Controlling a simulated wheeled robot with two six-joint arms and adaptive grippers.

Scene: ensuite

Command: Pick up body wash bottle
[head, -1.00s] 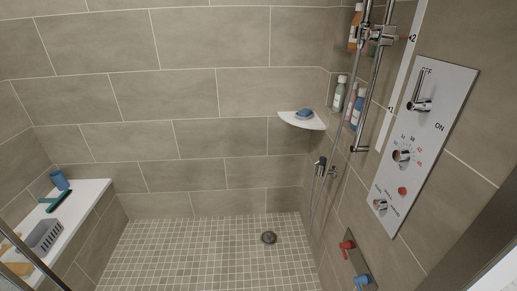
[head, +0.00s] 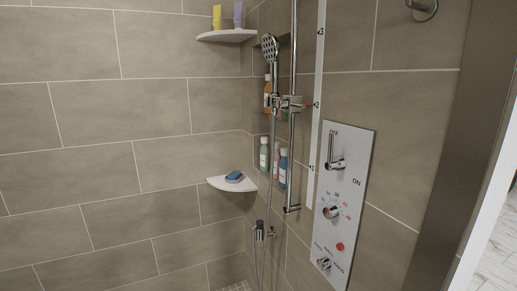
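Several bottles stand in the wall niches behind the shower rail, and I cannot tell which is the body wash. In the lower niche are a green bottle (head: 264,153), a pink one (head: 276,158) partly hidden, and a blue bottle with a white label (head: 283,168). A yellow bottle (head: 217,17) and a purple one (head: 238,14) stand on the upper corner shelf. Neither of my grippers shows.
The chrome shower rail (head: 294,120) and hand shower (head: 270,47) stand in front of the niches. A control panel (head: 346,190) is on the right wall. A lower corner shelf (head: 222,187) holds a blue item (head: 234,176). A doorway opens at far right.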

